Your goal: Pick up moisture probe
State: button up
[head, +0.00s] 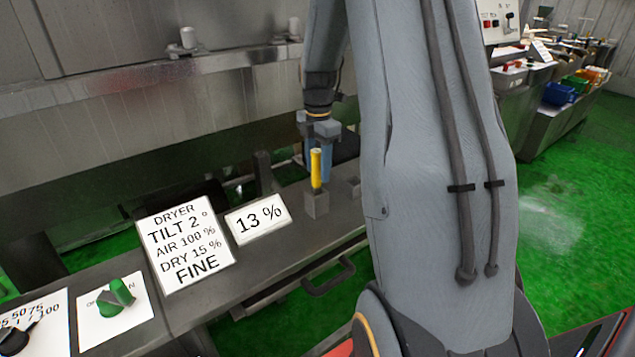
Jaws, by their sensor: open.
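A part of the far finger side is hidden by the probe.
A sign reading 13 % (258,219) and a dryer settings sign (186,245) stand on the bench (215,277) left of the probe. A green knob (116,298) is at lower left. A small grey block (354,187) sits right of the holder, partly hidden by my arm.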

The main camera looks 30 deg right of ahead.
aim_at(317, 179)
jog(key=shift+w+a+f+p, duration=0.15)
jog(key=shift+f+p, duration=0.7)
jog(key=shift+f, duration=1.4)
jog(key=shift+c, duration=0.4)
grip_shut()
